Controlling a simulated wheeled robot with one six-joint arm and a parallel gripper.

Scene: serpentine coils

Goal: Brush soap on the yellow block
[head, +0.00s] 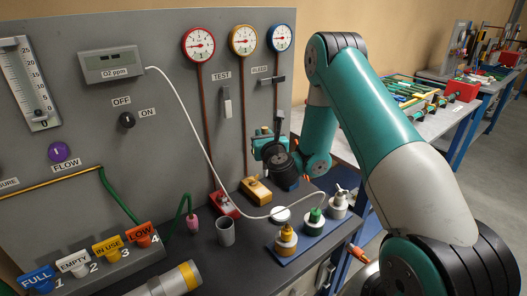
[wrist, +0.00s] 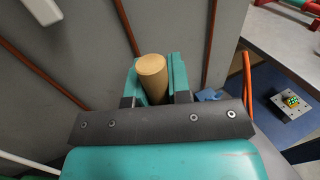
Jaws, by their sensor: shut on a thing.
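The yellow block (head: 256,190) lies on the dark bench top at the foot of the grey panel, with a small dark spot on its top. My gripper (head: 266,145) is above it, close to the panel. In the wrist view, my gripper (wrist: 152,75) is shut on a round wooden handle (wrist: 152,66), seen end-on between the teal fingers. The rest of the held tool, including any bristles, is hidden. Soap is not clearly visible on the block. A yellow-orange pot (head: 286,241), a green-topped pot (head: 314,222) and a white pot (head: 338,205) stand on a blue tray (head: 303,250).
A red block (head: 224,204) with a white cable sits left of the yellow block. A grey cup (head: 226,232) stands in front. The panel (head: 165,100) carries gauges, pipes and switches. A side bench (head: 345,150) stands behind my arm. Some dark bench top is clear near the front.

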